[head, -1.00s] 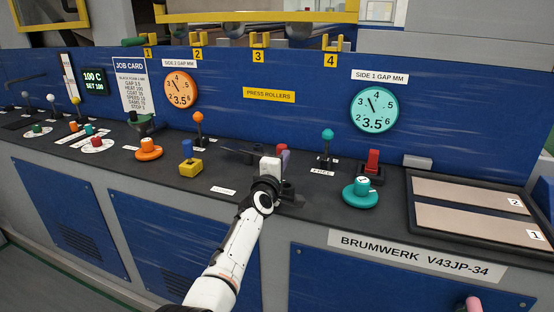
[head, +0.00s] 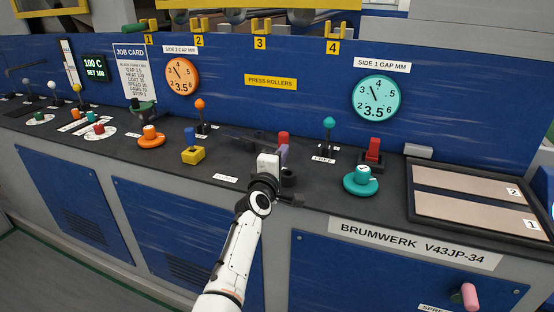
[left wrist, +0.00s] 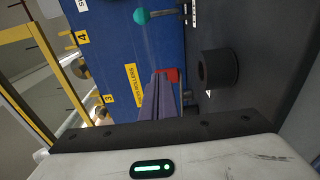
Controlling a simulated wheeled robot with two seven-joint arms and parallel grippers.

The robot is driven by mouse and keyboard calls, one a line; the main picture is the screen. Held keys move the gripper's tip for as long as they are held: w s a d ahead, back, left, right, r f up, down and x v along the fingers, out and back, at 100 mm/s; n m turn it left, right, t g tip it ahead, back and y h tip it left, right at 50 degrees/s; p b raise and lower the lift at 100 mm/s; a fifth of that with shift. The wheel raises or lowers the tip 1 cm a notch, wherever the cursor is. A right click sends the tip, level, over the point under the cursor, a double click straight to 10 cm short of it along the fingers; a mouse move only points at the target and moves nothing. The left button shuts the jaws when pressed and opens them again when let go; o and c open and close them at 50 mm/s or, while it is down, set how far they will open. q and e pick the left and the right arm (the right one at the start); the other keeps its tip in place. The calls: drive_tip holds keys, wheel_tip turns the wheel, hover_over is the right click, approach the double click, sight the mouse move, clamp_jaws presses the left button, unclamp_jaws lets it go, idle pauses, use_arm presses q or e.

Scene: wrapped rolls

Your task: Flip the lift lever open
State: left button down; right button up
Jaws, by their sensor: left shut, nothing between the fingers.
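My left gripper (head: 284,152) is over the console's middle, its narrow purplish fingers shut with nothing between them. The fingers also show in the left wrist view (left wrist: 156,95). A red piece (head: 283,137) stands just beyond the fingertips; in the wrist view it (left wrist: 168,75) is partly covered by them, and I cannot tell whether they touch. No label naming the lift lever is readable, so I cannot tell whether this piece belongs to it. A teal-ball lever (head: 329,123) stands upright to the right, and an orange-ball lever (head: 200,104) to the left. My right gripper is out of view.
A black cylinder (left wrist: 219,69) stands close beside the fingers. A red switch (head: 374,148) and teal knob (head: 362,176) are to the right. A yellow-based blue knob (head: 190,145) and orange knob (head: 150,134) are to the left. The blue panel (head: 310,85) rises behind.

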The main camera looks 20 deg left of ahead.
use_arm(q)
drive_tip(key=s, duration=0.6)
drive_tip(key=shift+d, duration=0.1)
drive_tip(key=shift+s+f, duration=0.1)
